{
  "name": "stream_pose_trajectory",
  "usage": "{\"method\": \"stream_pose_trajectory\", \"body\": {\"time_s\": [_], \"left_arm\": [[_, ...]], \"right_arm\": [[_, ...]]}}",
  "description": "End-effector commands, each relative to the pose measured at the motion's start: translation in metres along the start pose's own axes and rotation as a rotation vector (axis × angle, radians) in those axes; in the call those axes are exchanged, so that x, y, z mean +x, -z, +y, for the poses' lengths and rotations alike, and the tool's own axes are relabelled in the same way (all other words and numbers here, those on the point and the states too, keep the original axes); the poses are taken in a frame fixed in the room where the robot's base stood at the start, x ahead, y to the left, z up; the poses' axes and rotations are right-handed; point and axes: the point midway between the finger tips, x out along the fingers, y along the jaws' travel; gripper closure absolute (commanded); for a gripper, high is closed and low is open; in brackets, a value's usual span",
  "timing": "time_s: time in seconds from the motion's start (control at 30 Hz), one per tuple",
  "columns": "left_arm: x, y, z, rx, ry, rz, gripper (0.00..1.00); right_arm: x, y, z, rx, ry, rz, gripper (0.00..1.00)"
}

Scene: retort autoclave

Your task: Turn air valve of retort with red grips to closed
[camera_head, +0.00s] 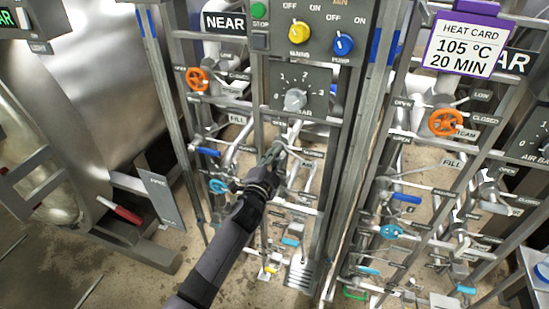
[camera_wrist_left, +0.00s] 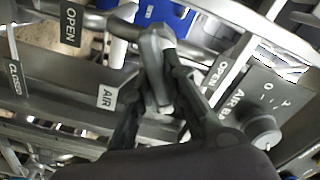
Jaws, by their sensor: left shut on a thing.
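The near retort (camera_head: 105,80), a large steel vessel at the left, carries a red grip (camera_head: 122,211). In the head view my left gripper (camera_head: 273,160) reaches into the near pipe rack, below the grey dial panel. In the left wrist view its two dark fingers (camera_wrist_left: 160,95) are shut around a grey valve lever (camera_wrist_left: 154,62). An AIR label (camera_wrist_left: 107,97) is just left of the lever. An OPEN label (camera_wrist_left: 71,25) and a CLOSED label (camera_wrist_left: 14,78) are farther left. My gripper hides much of the valve in the head view. My right gripper is not in view.
An orange handwheel (camera_head: 197,79), a blue lever (camera_head: 207,152) and a light-blue handwheel (camera_head: 218,186) are left of my arm. The dial panel (camera_head: 296,92) hangs above my gripper. Rack posts (camera_head: 355,150) stand close on the right. A second pipe rack lies beyond them.

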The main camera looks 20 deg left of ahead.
Motion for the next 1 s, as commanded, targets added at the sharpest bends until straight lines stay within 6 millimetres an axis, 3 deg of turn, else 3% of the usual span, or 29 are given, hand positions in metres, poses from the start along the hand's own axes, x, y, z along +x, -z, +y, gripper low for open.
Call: {"method": "stream_pose_trajectory", "body": {"time_s": [0.5, 1.0], "left_arm": [[-0.0003, -0.0014, 0.0044, 0.432, -0.002, 0.000, 1.00], [-0.0005, -0.0018, 0.0059, 0.588, -0.003, 0.000, 1.00]], "right_arm": [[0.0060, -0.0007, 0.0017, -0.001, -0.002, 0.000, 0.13], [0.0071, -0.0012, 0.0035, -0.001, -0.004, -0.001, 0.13]]}}
